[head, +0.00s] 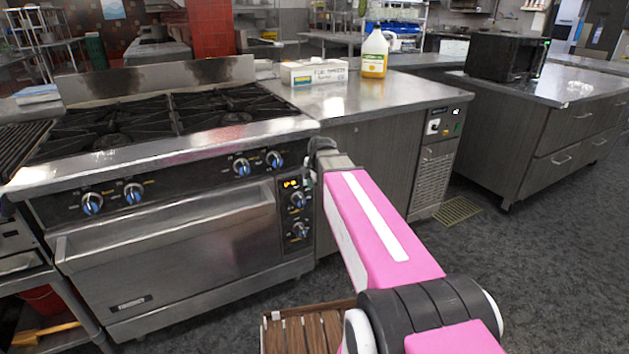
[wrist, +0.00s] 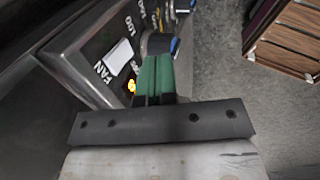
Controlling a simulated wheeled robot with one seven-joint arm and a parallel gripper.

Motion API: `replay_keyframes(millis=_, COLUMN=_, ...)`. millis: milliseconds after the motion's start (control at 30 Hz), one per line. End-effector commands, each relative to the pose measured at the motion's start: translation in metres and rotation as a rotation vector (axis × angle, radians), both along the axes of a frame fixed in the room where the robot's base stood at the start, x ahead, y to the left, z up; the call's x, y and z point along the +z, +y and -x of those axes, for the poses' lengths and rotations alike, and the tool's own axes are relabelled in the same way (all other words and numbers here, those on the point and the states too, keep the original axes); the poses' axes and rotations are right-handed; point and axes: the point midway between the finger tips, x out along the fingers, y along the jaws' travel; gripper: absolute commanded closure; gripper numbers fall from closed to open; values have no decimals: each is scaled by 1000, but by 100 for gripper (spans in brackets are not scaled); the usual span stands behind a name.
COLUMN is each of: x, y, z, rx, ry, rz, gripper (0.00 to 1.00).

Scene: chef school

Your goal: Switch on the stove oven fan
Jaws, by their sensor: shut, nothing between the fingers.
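The stove's oven control panel (head: 295,215) is at the right end of the stove front in the head view, with two blue-marked knobs and small orange-yellow lights. In the wrist view, a white fan switch (wrist: 118,57) sits beside the printed word FAN, with a lit yellow lamp (wrist: 131,86) near it. My gripper (wrist: 155,62) shows as two green fingers pressed together and empty, just right of the switch and close to a knob (wrist: 159,43). I cannot tell whether the fingers touch the panel. In the head view my gripper is at the stove's right front corner, its fingertips unclear.
Burner knobs (head: 243,167) line the stove front above the oven door handle (head: 165,220). A steel counter (head: 420,92) adjoins the stove on the right. A slatted wooden object (head: 305,335) is low in front. Floor is open to the right.

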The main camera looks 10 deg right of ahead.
Motion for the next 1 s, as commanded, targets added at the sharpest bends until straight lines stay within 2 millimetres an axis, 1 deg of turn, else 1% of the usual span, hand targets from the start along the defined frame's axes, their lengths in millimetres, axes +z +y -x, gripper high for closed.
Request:
replay_keyframes(millis=33, x=6, y=0, z=4, rx=1, ry=-2, rz=1, gripper=100)
replay_keyframes(millis=267, x=33, y=-3, z=12, rx=0, ry=-2, rz=0, gripper=100)
replay_keyframes(millis=600, x=78, y=-8, z=26, rx=0, ry=0, rz=1, gripper=100)
replay_keyframes(millis=800, x=92, y=-10, z=30, rx=0, ry=0, rz=1, gripper=100)
replay_keyframes(millis=1000, x=95, y=-10, z=32, rx=0, ry=2, rz=1, gripper=100)
